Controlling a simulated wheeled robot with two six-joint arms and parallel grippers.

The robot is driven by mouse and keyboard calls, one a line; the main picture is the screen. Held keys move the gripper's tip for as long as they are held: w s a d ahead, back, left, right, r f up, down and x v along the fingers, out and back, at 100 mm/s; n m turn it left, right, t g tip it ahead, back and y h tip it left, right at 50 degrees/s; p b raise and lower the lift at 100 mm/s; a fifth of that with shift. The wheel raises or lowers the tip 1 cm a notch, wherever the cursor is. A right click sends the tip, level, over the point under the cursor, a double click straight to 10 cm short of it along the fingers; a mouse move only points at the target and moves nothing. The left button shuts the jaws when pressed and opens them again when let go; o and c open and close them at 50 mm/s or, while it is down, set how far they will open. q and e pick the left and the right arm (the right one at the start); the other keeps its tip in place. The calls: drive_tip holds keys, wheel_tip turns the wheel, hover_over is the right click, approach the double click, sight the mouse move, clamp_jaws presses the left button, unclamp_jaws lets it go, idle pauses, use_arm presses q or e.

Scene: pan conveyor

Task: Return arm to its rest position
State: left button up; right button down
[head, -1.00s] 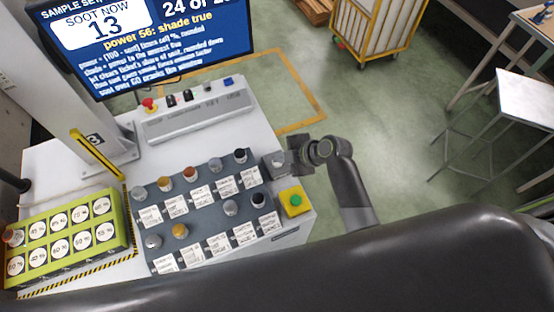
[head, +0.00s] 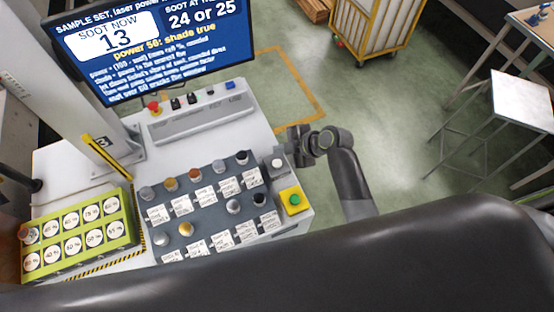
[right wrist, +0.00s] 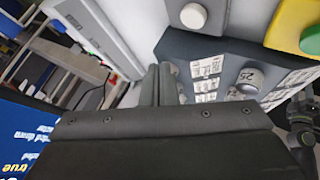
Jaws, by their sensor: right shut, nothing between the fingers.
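My right arm comes in from the right in the head view. Its gripper (head: 298,146) is beside the right edge of the white table, just past the grey block with the white button (head: 278,163). In the right wrist view, its two dark fingers (right wrist: 160,85) are together with nothing between them. The grey sample rack (head: 205,205) with labelled cards and several round-topped pieces stands below and left of the gripper.
A yellow box with a green button (head: 293,200) sits at the table's right corner. A yellow-green tray of percent discs (head: 128,213) lies at left. A control panel (head: 200,123) and a screen (head: 160,50) stand behind. Open floor (head: 400,130) lies right.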

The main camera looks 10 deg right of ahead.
idle(0.4)
drive_tip(key=s+d+r+m+g+h, duration=0.1)
drive_tip(key=s+d+r+m+h, duration=0.35)
drive_tip(key=s+d+m, duration=0.7)
drive_tip(key=s+d+r+m+g+h, duration=0.1)
drive_tip(key=s+d+r+m+h, duration=0.2)
drive_tip(key=s+d+m+h, duration=0.75)
drive_tip(key=s+a+f+n+g+y+b, duration=0.1)
drive_tip(key=s+f+y+b, duration=0.15)
drive_tip(key=f, duration=1.25)
drive_tip(key=s+f+n+y+b, duration=0.15)
drive_tip(key=f+y, duration=0.25)
drive_tip(key=f, duration=1.1)
drive_tip(key=s+a+f+g+b, duration=0.1)
drive_tip(key=s+f+b, duration=0.3)
drive_tip(key=s+f, duration=1)
wheel_tip(320, 180, down, 5)
drive_tip(key=shift+s+a+r+m, duration=0.1)
drive_tip(key=shift+s+a+m, duration=0.2)
drive_tip(key=shift+s+m, duration=0.1)
